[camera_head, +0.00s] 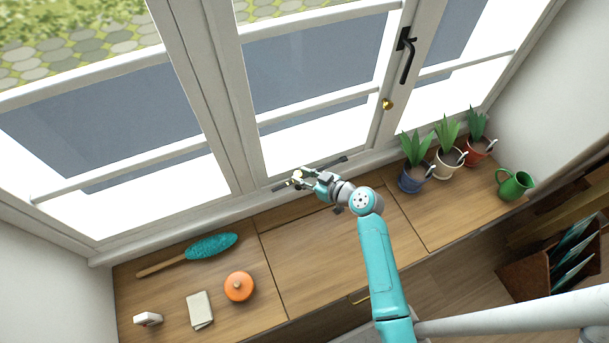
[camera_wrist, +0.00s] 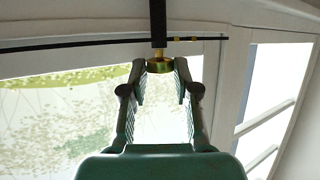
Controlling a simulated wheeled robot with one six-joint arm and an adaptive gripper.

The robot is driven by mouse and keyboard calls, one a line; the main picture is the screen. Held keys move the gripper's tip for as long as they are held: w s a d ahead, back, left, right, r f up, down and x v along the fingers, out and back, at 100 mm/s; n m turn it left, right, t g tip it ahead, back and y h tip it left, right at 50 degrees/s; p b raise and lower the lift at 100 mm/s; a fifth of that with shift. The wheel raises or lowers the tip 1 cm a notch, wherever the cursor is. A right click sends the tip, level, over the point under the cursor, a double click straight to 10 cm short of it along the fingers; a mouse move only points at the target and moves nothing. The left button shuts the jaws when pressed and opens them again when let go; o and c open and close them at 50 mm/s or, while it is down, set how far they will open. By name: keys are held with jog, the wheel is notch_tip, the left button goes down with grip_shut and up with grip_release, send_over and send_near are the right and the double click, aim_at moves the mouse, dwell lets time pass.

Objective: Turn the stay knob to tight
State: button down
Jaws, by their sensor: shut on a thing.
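The stay knob (camera_wrist: 160,66) is a small brass knob at the top middle of the wrist view, under a dark upright block. A long thin black stay bar (camera_wrist: 80,42) runs across behind it, with small gold marks just right of the block. My gripper (camera_wrist: 160,72) is shut on the knob, one fingertip on each side of it. In the head view my gripper (camera_head: 302,177) is at the window's bottom rail, beside the dark stay bar (camera_head: 330,164). The knob is small there and partly hidden by the fingers. I cannot tell how tight it is.
A black window handle (camera_head: 406,55) is above right.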

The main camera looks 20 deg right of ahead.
jog(key=shift+w+a+r+m+h, duration=0.1)
jog(key=shift+a+m+h, duration=0.3)
jog(key=shift+m+h, duration=1.6)
jog(key=shift+s+a+f+m+h, duration=0.1)
jog(key=shift+a+m+h, duration=0.35)
jog(key=shift+m+h, duration=1.5)
jog(key=shift+w+a+r+m+h, duration=0.1)
jog(key=shift+a+m+h, duration=0.3)
jog(key=shift+m+h, duration=1.55)
jog(key=shift+w+a+m+g+h, duration=0.15)
jog(key=shift+w+m+g+h, duration=0.05)
jog(key=shift+m+g+h, duration=1.1)
jog(key=shift+w+a+m+g+h, duration=0.1)
jog(key=shift+w+m+g+h, duration=0.05)
jog(key=shift+m+g+h, duration=1.15)
jog(key=shift+w+a+m+g+h, duration=0.15)
jog(key=shift+w+m+g+h, duration=0.05)
jog(key=shift+m+g+h, duration=1.05)
jog(key=shift+f+m+g, duration=0.2)
jog(key=shift+m+g, duration=0.15)
jog(key=shift+m, duration=0.1)
jog(key=c, duration=0.9)
grip_release()
jog(key=shift+r, duration=0.1)
